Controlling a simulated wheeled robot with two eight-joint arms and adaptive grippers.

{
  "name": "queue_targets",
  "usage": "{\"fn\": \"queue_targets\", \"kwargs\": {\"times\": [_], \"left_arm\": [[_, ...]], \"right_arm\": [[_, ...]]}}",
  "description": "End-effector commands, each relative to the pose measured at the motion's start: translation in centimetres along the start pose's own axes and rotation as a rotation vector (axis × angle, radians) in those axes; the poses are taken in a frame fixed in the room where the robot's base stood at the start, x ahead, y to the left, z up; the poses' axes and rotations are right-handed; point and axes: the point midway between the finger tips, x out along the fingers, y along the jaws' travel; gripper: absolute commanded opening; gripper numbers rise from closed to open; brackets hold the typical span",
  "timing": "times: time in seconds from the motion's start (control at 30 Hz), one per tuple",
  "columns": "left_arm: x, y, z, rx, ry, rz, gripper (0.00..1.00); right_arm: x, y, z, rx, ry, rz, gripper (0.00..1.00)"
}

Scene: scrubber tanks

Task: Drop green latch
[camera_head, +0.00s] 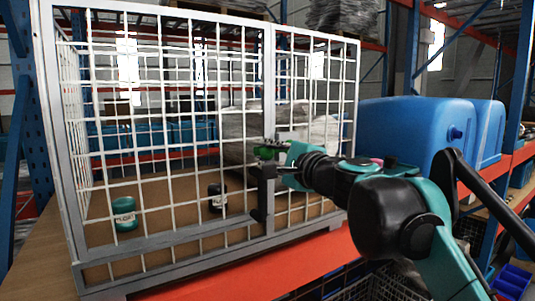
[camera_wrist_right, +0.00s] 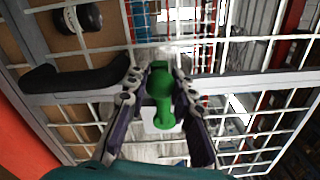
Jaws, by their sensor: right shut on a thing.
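The green latch (camera_wrist_right: 160,98) is on the door post of the white wire cage, in the middle of the right wrist view. It also shows in the head view (camera_head: 265,153) at the cage's front. My right gripper (camera_wrist_right: 158,82) has its fingers on both sides of the latch and is shut on it. In the head view the right gripper (camera_head: 283,150) reaches the latch from the right. A black handle (camera_head: 262,192) hangs on the post just below the latch. The cage door (camera_head: 170,235) looks closed. My left gripper is not in view.
Inside the cage (camera_head: 352,100) stand a green can (camera_head: 124,214) and a black can (camera_head: 217,198) on a brown board. Wrapped sacks lie behind them. Blue tanks (camera_head: 405,127) stand on the shelf to the right, behind my right arm. An orange beam runs below the cage.

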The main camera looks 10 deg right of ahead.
Motion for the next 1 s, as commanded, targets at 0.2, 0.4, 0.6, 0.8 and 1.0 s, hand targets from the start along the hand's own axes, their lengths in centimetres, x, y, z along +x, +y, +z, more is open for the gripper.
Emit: {"fn": "queue_targets", "kwargs": {"times": [0.2,0.4,0.6,0.8,1.0], "left_arm": [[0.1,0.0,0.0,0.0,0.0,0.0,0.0],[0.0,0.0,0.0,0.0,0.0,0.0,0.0],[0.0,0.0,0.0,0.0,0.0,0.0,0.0],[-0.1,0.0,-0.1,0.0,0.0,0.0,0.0],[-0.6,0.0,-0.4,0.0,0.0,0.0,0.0]], "right_arm": [[0.0,0.2,0.0,-0.005,-0.002,0.003,0.42],[0.0,0.1,0.0,-0.003,-0.001,0.002,0.45],[0.0,0.1,0.0,-0.003,0.0,0.002,0.45],[0.0,-0.2,0.1,0.023,0.0,0.001,0.45],[0.0,-1.8,0.4,0.202,0.0,0.001,0.45]]}}
